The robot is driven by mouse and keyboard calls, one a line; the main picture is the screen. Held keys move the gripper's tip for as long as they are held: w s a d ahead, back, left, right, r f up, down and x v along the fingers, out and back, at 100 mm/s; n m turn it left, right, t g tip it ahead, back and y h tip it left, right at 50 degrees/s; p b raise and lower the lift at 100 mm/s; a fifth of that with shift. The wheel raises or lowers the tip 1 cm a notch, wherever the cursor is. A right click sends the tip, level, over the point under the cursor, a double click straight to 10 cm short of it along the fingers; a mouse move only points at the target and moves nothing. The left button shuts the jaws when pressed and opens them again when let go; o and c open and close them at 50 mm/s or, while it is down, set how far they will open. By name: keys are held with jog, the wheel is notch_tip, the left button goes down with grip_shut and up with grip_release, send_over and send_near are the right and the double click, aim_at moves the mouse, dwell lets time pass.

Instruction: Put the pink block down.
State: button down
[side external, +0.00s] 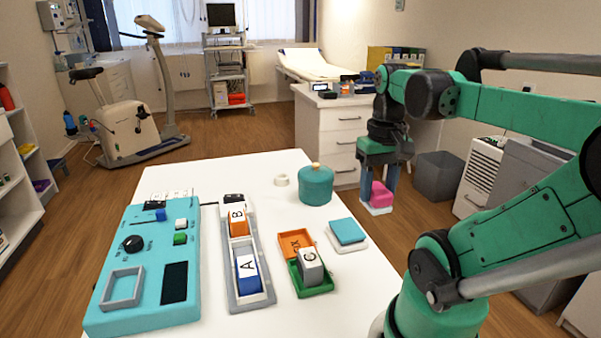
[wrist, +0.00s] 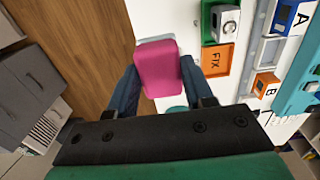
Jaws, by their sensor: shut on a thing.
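The pink block (side external: 381,191) is between the fingers of my gripper (side external: 377,190), which is shut on it. A white part shows at its lower end in the side view; I cannot tell whether it belongs to the block. In the wrist view the pink block (wrist: 157,68) sits between the two dark blue fingers of my gripper (wrist: 158,82). It appears held above and near the table's right edge in the side view, with floor and part of the white table (side external: 270,300) behind it in the wrist view.
A teal lidded pot (side external: 316,187) and a teal-topped white pad (side external: 347,231) are nearby. A grey rack (side external: 253,300) holds blocks A and B, beside a teal panel (side external: 140,312). The table's front right is clear.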

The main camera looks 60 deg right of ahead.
notch_tip(320, 180, down, 14)
jog(key=shift+f, duration=0.1)
dwell(0.7)
jog(key=shift+c, duration=1.7)
grip_release()
notch_tip(320, 180, up, 12)
jog(key=shift+f, duration=0.2)
jog(key=shift+w+r, duration=0.15)
jog(key=w+a+n+t, duration=0.2)
jog(key=w+a+n, duration=0.1)
jog(key=w+a, duration=0.1)
jog(key=w+a+n+t, duration=0.2)
jog(key=w+a+n, duration=0.1)
jog(key=w+a, duration=0.2)
jog(key=w+a+n+t, duration=0.3)
jog(key=w+a, duration=0.1)
jog(key=a, duration=0.2)
jog(key=shift+w, duration=0.25)
